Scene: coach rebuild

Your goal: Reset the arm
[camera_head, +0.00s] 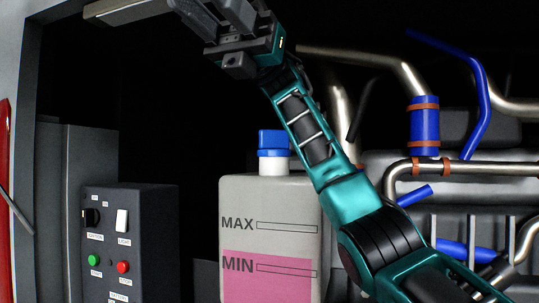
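My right arm, teal and black, comes in from the lower right and reaches up to the top of the view. Its dark gripper (215,14) is at the top, left of centre, partly cut off by the upper edge. Whether its fingers are apart or together does not show clearly, and no held object shows. The arm passes in front of the right side of a reservoir tank. My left gripper is not in view.
The tank (268,205) has a blue cap (273,141), MAX and MIN marks and pink fluid. A dark control box (130,240) with switches and buttons stands at left. Metal pipes (480,168) and a blue hose joint (425,127) fill the right. Dark space lies between box and tank.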

